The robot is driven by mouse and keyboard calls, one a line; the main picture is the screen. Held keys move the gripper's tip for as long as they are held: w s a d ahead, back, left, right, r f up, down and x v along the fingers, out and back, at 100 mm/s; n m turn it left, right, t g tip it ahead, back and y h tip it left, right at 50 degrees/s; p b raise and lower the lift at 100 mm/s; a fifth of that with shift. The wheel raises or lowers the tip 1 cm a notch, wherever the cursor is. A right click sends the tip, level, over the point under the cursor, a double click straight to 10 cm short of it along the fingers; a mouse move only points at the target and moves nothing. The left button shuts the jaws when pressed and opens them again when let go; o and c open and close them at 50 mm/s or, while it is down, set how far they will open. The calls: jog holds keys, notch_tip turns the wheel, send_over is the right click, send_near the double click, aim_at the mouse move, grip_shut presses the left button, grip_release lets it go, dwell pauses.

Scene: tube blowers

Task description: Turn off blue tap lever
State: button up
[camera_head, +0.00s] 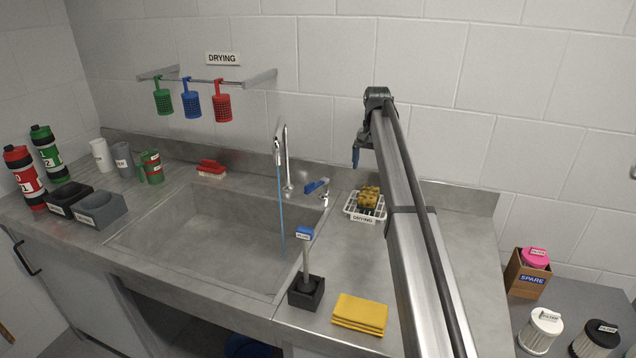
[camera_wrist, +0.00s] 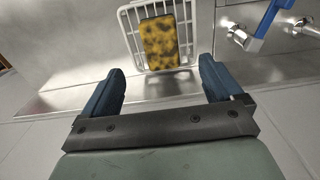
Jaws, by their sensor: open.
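The blue tap lever (camera_head: 317,186) sits on a chrome valve at the sink's back right, beside the tall faucet (camera_head: 286,160). A thin bluish stream of water (camera_head: 281,215) runs from the spout into the sink (camera_head: 215,225). The lever also shows at the upper right of the wrist view (camera_wrist: 268,20), tilted on its valve. My gripper (camera_head: 356,157) is above and to the right of the lever in the head view, apart from it. In the wrist view my gripper (camera_wrist: 160,82) has its blue fingers wide apart, with nothing between them.
A white drying rack (camera_head: 352,210) with a yellow-brown sponge (camera_head: 369,196) stands right of the lever. A blue-topped brush (camera_head: 304,235) stands upright in a black holder (camera_head: 306,292) at the sink's right. A yellow cloth (camera_head: 360,314) lies at the front. The wall is close behind.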

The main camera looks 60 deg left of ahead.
aim_at(310, 184)
dwell(0.3)
jog(key=shift+c, duration=0.6)
jog(key=shift+n+g+y, duration=0.3)
jog(key=shift+n+y, duration=0.2)
jog(key=shift+n, duration=0.2)
jog(key=s+r, duration=0.1)
jog(key=s, duration=0.2)
jog(key=s+r, duration=0.1)
jog(key=s, duration=0.2)
jog(key=s+a+r, duration=0.1)
jog(key=s, duration=0.3)
jog(key=shift+r, duration=0.4)
jog(key=shift+c, duration=1.2)
jog(key=s+a+r+n+g+y, duration=0.1)
jog(key=s+a+n+y, duration=0.25)
jog(key=n, duration=0.95)
jog(key=shift+h, duration=0.25)
jog(key=x, duration=0.8)
jog(key=s+x, duration=0.1)
jog(key=x, duration=0.4)
jog(key=shift+r, duration=0.1)
grip_shut()
